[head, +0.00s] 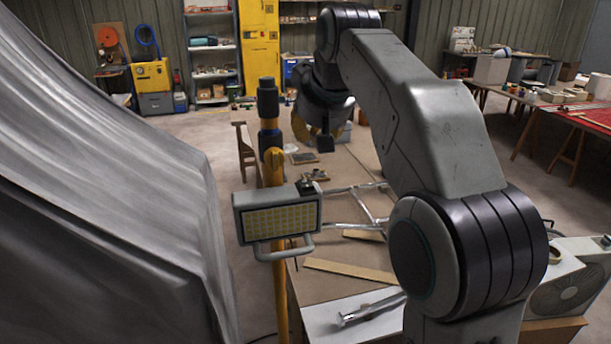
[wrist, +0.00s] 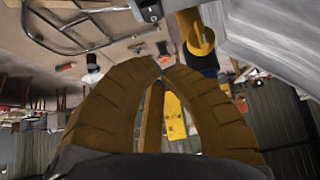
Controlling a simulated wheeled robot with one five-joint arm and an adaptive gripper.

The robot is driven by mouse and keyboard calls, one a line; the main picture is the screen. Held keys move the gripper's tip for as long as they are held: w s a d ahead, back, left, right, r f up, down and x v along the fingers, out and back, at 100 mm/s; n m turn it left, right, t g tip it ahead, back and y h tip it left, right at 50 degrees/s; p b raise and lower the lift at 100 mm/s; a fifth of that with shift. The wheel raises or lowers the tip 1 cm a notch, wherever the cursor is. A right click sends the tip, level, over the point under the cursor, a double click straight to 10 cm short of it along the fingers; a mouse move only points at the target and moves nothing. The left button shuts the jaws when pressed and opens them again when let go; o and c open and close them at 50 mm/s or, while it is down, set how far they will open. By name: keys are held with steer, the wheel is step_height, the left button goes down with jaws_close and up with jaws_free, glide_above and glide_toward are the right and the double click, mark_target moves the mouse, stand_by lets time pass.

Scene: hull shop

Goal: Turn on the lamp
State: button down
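The lamp (head: 277,216) is a grey box-shaped work light on a yellow post (head: 279,290), with a pale yellow grid panel facing me and a grey tube handle. I cannot tell whether the panel is lit. In the wrist view, the block (wrist: 147,10) and the yellow post (wrist: 196,36) show at the top edge. My gripper (wrist: 163,66) has ribbed brown-yellow fingers, their tips together with nothing between them. In the head view it hangs above and beyond the lamp, apart from it, partly hidden by my wrist.
A grey draped sheet (head: 110,190) fills the left, close to the lamp. A workbench (head: 335,270) behind the lamp holds a metal tube frame (head: 365,208) and wooden strips (head: 350,270). A fan unit (head: 570,288) stands at right. The air above the lamp looks free.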

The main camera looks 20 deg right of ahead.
glide_toward(305, 184)
steer(key=w+f, duration=0.2)
steer(key=w, duration=0.1)
steer(key=w+f, duration=0.1)
steer(key=w, duration=0.1)
steer(key=shift+w, duration=0.25)
steer(key=shift+s+a+f+p, duration=0.1)
steer(key=shift+f+p, duration=0.1)
steer(key=shift+f, duration=0.35)
steer(key=shift+s+f+p, duration=0.1)
steer(key=shift+f+p, duration=0.05)
steer(key=shift+f, duration=0.4)
steer(key=shift+f+b, duration=0.45)
steer(key=shift+b, duration=0.65)
steer(key=t+b, duration=0.1)
steer(key=b, duration=0.1)
steer(key=t+b, duration=0.1)
steer(key=b, duration=0.2)
steer(key=shift+s+f+b, duration=0.2)
steer(key=shift+f+b, duration=0.15)
steer(key=shift+r+p, duration=0.35)
steer(key=shift+p, duration=0.1)
steer(key=shift+w, duration=0.1)
steer(key=shift+r, duration=0.1)
